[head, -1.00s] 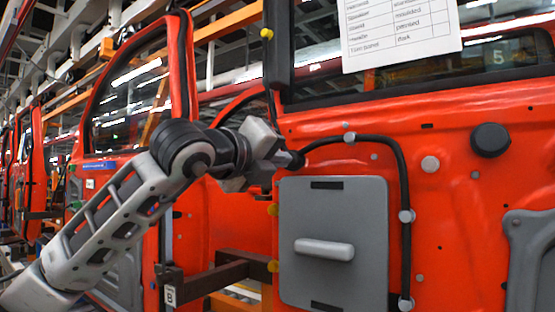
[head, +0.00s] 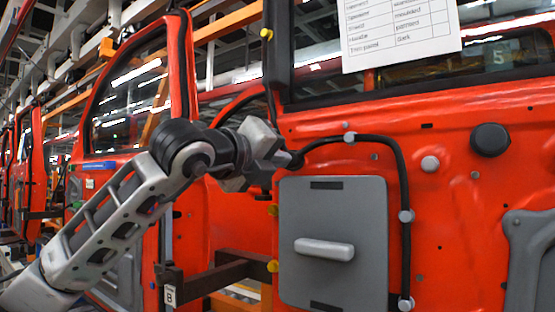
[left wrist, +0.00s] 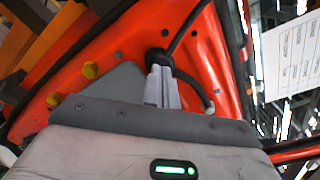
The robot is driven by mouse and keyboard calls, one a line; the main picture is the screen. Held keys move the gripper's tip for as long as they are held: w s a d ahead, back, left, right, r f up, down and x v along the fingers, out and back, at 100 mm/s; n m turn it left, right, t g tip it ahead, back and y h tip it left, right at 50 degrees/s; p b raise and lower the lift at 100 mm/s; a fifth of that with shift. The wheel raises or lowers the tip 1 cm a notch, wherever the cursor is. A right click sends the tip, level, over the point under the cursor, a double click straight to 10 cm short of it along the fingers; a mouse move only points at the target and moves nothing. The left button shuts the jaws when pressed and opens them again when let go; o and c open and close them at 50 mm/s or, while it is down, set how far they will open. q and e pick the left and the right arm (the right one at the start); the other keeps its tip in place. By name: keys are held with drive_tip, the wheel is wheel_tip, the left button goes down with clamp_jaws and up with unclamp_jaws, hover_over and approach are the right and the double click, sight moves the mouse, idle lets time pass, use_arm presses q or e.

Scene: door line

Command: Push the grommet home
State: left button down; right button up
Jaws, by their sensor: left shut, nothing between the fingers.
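The black grommet (head: 297,160) sits at the left edge of the red door panel (head: 460,200), on the end of a black cable (head: 403,180). In the left wrist view the grommet (left wrist: 157,55) is a dark round piece straight beyond the fingertips. My left gripper (head: 284,158) is shut and empty, its tips at the grommet and seemingly touching it. The fingertips (left wrist: 161,72) lie side by side in the left wrist view. The grommet's far side and its hole are hidden, so its seating depth cannot be told. My right gripper is out of view.
A grey cover with a pale handle (head: 324,249) lies just below the grommet. Yellow plugs (head: 272,210) line the door edge. A printed sheet (head: 400,30) hangs above. A dark bracket (head: 215,278) crosses below my arm. Another red door (head: 180,70) stands behind it.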

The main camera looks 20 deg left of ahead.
use_arm(q)
drive_tip(key=shift+w+d, duration=0.1)
drive_tip(key=shift+w, duration=0.3)
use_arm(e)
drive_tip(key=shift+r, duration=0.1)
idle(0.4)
